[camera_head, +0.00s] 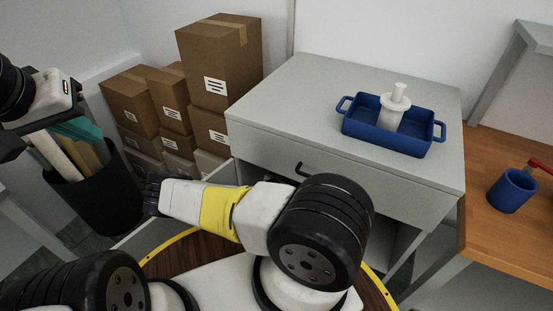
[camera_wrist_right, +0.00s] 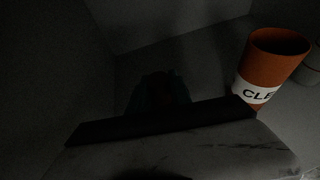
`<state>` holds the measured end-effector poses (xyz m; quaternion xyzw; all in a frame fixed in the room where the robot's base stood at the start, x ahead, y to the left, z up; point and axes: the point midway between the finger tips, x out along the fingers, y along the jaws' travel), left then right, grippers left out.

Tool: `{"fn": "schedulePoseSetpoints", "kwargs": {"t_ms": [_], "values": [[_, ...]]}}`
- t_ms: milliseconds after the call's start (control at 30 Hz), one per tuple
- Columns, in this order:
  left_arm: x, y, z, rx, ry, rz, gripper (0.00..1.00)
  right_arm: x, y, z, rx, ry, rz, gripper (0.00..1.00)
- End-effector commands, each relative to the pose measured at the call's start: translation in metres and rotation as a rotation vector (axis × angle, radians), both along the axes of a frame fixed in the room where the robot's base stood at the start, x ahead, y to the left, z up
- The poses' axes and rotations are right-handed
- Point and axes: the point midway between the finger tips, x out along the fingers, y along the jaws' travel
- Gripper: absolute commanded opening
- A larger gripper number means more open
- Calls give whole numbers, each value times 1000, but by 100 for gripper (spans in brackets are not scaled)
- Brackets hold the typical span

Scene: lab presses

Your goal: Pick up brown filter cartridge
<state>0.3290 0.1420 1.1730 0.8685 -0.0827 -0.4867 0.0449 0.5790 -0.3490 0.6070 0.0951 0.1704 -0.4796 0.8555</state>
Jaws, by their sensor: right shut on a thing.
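In the right wrist view, which is very dark, my right gripper (camera_wrist_right: 158,92) is shut on a small dark thing. Its shape and colour are too dim to tell, so I cannot confirm that it is the brown filter cartridge. An orange-brown cylinder (camera_wrist_right: 272,62) with a white label, partly reading "CLE", stands apart to the right of the gripper. In the head view my right forearm reaches left in front of the grey cabinet, and its fingers cannot be made out. My left gripper (camera_head: 12,148) is at the left edge, partly cut off, its opening unclear.
The grey cabinet (camera_head: 290,95) carries a blue tray (camera_head: 388,138) with a white object (camera_head: 393,108). Cardboard boxes (camera_head: 215,65) are stacked behind. A black bin (camera_head: 100,200) stands at left. A blue cup (camera_head: 511,191) is on the wooden table (camera_head: 510,245) at right.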

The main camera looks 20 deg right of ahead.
Motion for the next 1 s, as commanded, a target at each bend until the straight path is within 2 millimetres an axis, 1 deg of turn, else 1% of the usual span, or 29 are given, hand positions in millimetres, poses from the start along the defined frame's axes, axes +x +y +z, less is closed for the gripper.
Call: {"fn": "schedulePoseSetpoints", "kwargs": {"t_ms": [100,133,500,700,900,1000], "values": [[0,0,0,0,0,0,0,1,0,20,1,-4,-3,0],[0,0,0,0,0,0,0,-2,4,21,2,-2,-1,0],[0,0,0,0,0,0,0,-53,77,28,2,-1,2,0],[0,0,0,0,0,0,0,-78,111,32,1,-1,1,0],[0,0,0,0,0,0,0,-90,128,33,1,-1,1,0],[0,0,0,0,0,0,0,-93,130,34,0,-1,0,0]]}}
